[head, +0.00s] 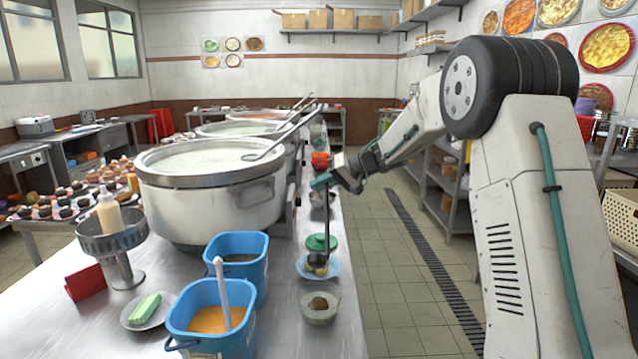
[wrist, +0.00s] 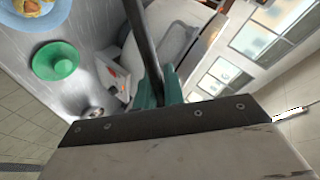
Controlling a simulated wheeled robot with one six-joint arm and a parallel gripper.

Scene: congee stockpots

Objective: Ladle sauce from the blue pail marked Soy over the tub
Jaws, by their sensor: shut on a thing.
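My gripper (head: 326,181) is shut on the dark handle of a ladle (head: 327,225), which hangs down nearly upright. Its lower end is at a blue dish (head: 334,271) of yellowish food; I cannot tell whether it touches. In the wrist view the dark handle (wrist: 143,40) runs up from my teal fingers (wrist: 158,90). A blue pail (head: 240,245) with dark contents stands behind another blue pail (head: 195,335) with orange sauce and a pale ladle. No Soy mark is readable. A small clear tub (head: 319,318) holding something brown stands in front of the blue dish.
A large steel stockpot (head: 210,208) stands behind the pails, with more pots beyond. A green dish (head: 321,243) lies behind the blue dish, near the counter's right edge. A plate with a green block (head: 145,308) and a red stand (head: 84,283) are at left.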

